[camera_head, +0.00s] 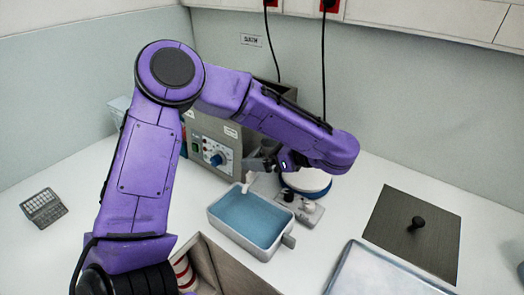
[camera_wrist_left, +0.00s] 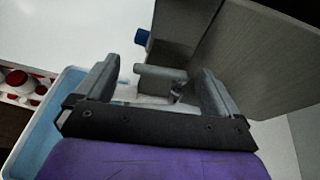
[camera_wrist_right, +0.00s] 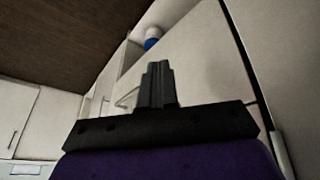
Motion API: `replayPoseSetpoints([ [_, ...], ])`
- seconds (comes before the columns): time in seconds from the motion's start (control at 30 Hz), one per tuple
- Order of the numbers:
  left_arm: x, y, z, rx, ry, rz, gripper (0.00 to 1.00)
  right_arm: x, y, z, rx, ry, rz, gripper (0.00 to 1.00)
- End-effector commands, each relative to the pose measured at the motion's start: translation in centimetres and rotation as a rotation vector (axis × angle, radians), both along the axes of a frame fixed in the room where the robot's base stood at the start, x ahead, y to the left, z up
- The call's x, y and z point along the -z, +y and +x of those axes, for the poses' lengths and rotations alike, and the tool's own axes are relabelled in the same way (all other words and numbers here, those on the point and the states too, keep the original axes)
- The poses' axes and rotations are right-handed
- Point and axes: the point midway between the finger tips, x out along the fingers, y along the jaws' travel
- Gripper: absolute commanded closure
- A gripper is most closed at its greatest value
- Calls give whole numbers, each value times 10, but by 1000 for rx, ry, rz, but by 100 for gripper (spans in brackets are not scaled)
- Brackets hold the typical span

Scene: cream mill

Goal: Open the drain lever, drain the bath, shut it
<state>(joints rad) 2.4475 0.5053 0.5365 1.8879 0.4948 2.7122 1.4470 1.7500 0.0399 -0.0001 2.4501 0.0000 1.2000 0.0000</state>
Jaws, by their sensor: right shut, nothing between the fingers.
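The grey bath unit (camera_head: 214,150) stands at the back, with a knob and display on its front. A pan (camera_head: 213,217) of blue water stands in front of it, below a small pale spout (camera_head: 246,187); its edge also shows in the left wrist view (camera_wrist_left: 38,140). My left gripper (camera_head: 268,163) is at the unit's right front corner. In the left wrist view its fingers (camera_wrist_left: 158,88) are wide apart, with a grey cylindrical fitting (camera_wrist_left: 160,76), perhaps the drain lever, showing between them. Contact cannot be told. My right gripper (camera_wrist_right: 155,85) is shut and empty, facing cabinets.
A round white-and-blue vessel (camera_head: 306,182) stands right of the gripper. A dark plate with a black knob (camera_head: 418,222) and a metal tray (camera_head: 385,270) lie at the right. A small grey rack (camera_head: 44,207) is at the left.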

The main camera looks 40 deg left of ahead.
Motion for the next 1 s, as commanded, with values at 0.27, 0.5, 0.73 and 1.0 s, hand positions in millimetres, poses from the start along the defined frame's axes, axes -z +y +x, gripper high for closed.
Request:
replayPoseSetpoints([
  [0.27,0,0,0,3,0,0,61,1,0,0,0,0,0,100],
  [0.5,2,3,-4,127,-3,1,60,21,0,0,0,0,0,100],
  [0.73,-1,3,-4,131,0,1,60,18,0,0,0,0,0,100],
  [1.0,-1,3,-4,130,0,1,4,18,0,0,0,0,0,100],
])
